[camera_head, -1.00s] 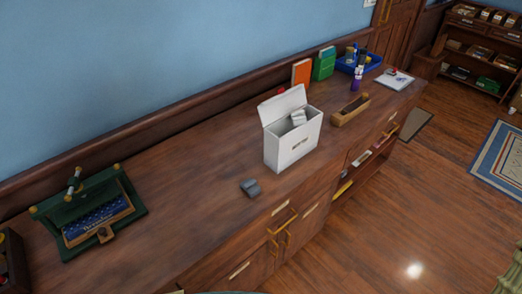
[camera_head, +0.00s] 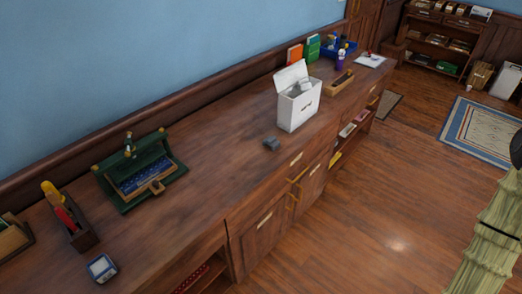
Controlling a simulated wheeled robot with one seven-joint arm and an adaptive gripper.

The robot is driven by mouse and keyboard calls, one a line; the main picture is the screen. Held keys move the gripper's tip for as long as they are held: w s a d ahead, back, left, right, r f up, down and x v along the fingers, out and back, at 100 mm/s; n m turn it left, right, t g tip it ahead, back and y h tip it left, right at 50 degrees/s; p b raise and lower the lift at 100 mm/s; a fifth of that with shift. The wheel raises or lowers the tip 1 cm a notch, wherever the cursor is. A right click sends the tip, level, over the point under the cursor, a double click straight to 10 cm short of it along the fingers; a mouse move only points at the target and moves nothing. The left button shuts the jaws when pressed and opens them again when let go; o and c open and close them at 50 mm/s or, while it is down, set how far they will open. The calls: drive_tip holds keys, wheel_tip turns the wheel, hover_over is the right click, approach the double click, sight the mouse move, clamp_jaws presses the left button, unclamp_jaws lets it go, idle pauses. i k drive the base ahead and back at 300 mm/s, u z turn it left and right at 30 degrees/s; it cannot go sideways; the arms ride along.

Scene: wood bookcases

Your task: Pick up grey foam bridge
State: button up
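A small grey block (camera_head: 271,144), which looks like the grey foam bridge, lies on the wooden cabinet top (camera_head: 215,185) near its front edge. It sits a little left of and in front of an open white box (camera_head: 298,108) and stands apart from it. Its exact shape is too small to make out. My gripper is not clearly in view. A pale green ribbed part at the right edge seems to be part of my arm, well away from the block.
A green case (camera_head: 140,178) and a wooden holder with tools (camera_head: 70,222) stand to the left. A wooden tray (camera_head: 340,84), books (camera_head: 304,50) and a blue bin (camera_head: 337,48) are farther back. The floor (camera_head: 380,200) in front is clear.

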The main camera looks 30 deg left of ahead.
sight(272, 141)
drive_tip(key=u, duration=1.1)
